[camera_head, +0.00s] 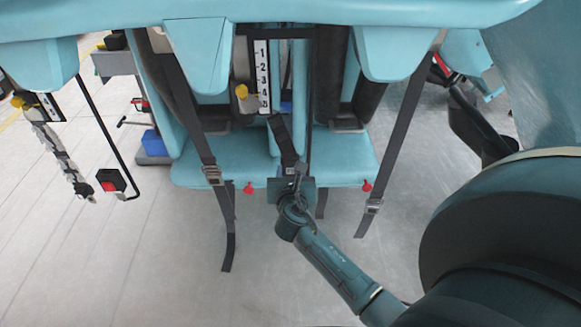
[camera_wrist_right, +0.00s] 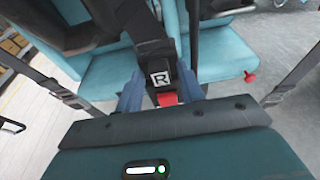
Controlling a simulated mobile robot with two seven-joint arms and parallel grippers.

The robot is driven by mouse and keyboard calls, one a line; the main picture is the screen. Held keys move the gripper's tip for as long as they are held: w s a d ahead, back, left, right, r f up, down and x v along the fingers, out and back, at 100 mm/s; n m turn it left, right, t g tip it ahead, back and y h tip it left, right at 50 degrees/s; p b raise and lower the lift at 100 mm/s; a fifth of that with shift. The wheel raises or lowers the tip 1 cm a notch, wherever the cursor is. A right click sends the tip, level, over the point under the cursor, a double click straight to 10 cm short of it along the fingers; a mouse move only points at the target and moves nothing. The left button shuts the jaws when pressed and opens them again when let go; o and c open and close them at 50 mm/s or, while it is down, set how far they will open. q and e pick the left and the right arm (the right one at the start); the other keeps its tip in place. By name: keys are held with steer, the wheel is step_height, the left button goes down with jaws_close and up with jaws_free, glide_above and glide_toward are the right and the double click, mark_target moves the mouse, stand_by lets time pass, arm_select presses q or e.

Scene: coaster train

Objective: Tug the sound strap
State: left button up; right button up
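Several dark straps hang from the teal seat unit; I cannot tell which is the sound one. The middle strap (camera_head: 283,137) carries a white "R" label (camera_wrist_right: 159,78) and a red tab (camera_wrist_right: 167,98). A buckled left strap (camera_head: 224,200) and a buckled right strap (camera_head: 397,130) hang on either side, apart from my gripper. My right gripper (camera_head: 297,178) is at the lower end of the middle strap. In the wrist view its blue fingers (camera_wrist_right: 158,92) stand on either side of the strap; whether they grip it is unclear. My left gripper is out of view.
The teal seat (camera_head: 345,160) is just behind the gripper, with red knobs (camera_head: 249,188) at its front edge. A number strip (camera_head: 262,75) stands above. A black-and-red box (camera_head: 111,181) hangs on a rod at left. The floor (camera_head: 130,270) at front left is clear.

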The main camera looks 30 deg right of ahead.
steer(key=shift+p, duration=0.35)
steer(key=shift+c, duration=0.5)
jaws_close()
stand_by(0.7)
